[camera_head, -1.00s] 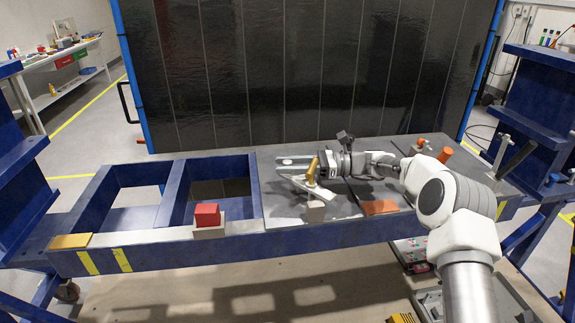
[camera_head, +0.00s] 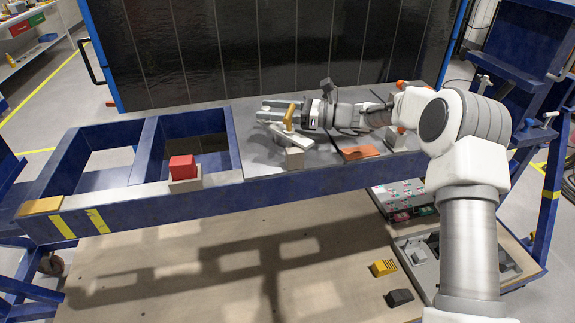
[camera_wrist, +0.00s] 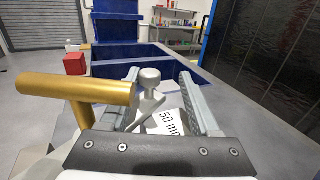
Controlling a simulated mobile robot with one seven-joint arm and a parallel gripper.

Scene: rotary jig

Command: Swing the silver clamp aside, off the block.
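The silver clamp (camera_head: 290,133) is a pale arm lying slantwise near the table's front edge. Its front part lies over a small grey block (camera_head: 294,159); I cannot tell whether they touch. A gold handle (camera_head: 290,114) stands up tilted at the clamp. My gripper (camera_head: 263,110) reaches in from the right, just behind the handle, fingers pointing left. In the wrist view my gripper (camera_wrist: 160,76) has its fingers apart, with a silver bolt head (camera_wrist: 150,77) showing between them. The gold handle (camera_wrist: 75,90) crosses outside the left finger. I see no grip on anything.
A red block (camera_head: 182,168) sits on a grey base to the left, by open blue frame bays. An orange plate (camera_head: 360,152) lies right of the clamp. A dark panel (camera_head: 270,45) rises behind the table. The tabletop between clamp and frame bays is clear.

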